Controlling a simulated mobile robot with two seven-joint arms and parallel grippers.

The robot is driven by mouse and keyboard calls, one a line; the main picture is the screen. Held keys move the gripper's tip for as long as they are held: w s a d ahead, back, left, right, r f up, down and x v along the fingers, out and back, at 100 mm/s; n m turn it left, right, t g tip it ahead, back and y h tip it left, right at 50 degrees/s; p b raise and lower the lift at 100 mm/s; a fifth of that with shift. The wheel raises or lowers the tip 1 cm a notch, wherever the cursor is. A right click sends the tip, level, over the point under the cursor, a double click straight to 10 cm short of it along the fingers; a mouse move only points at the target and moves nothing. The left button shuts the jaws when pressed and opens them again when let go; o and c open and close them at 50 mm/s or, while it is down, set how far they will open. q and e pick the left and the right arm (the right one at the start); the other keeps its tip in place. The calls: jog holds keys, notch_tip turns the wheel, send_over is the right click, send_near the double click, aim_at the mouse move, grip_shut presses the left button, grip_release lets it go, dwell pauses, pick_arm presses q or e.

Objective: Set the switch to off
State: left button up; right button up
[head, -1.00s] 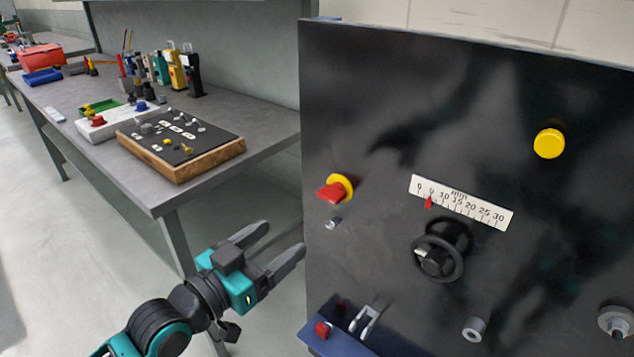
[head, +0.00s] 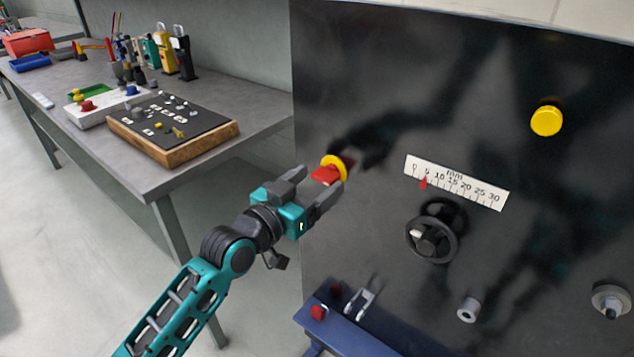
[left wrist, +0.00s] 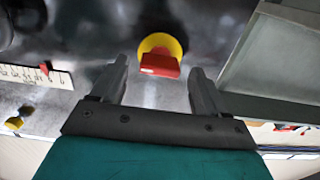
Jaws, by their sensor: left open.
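The switch (head: 328,175) is a red handle on a round yellow plate, on the left part of the dark upright panel. It also shows in the left wrist view, where the red handle (left wrist: 160,65) lies across the yellow disc (left wrist: 160,45). My left gripper (head: 318,182) is open in front of the switch. In the left wrist view its fingers (left wrist: 158,80) stand on either side of the red handle, with gaps between. I cannot tell whether the fingertips reach past the handle. My right gripper is not in view.
The panel (head: 380,80) also bears a yellow button (head: 546,121), a millimetre scale (head: 456,182) and a black handwheel (head: 432,232). A blue ledge (head: 350,335) juts out below. A workbench (head: 250,110) with a wood-edged board (head: 175,128) stands to the left.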

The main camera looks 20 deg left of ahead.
pick_arm(q)
jog(key=shift+w+d, duration=0.2)
jog(key=shift+w, duration=0.3)
jog(key=c, duration=1.1)
